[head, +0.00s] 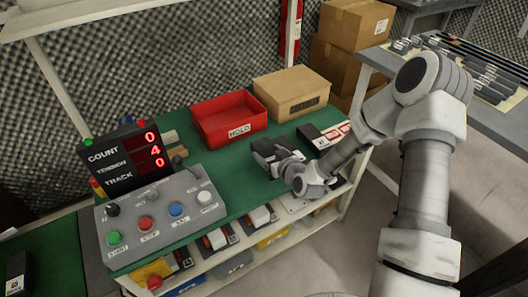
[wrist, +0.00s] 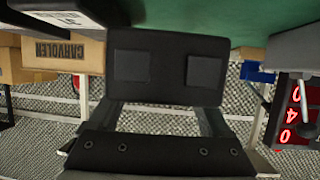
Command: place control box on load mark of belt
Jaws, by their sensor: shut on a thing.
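My gripper (head: 275,157) is low over the right part of the green bench top, shut on a dark thing that I take to be the control box. Its fingers hide much of it in the head view. In the wrist view a black face with two square patches (wrist: 165,66) fills the middle, and I cannot clearly tell box from finger there. A green surface (head: 62,240) at the lower left looks like the belt. I cannot make out a load mark on it. A dark labelled box (head: 17,275) stands on its near left part.
A red HOLD tray (head: 229,118) and a carton (head: 291,92) stand at the bench's back. A dark labelled box (head: 312,134) lies right of my gripper. A button panel (head: 160,215) and a display (head: 120,160) stand between bench and belt. Shelves hold bins below.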

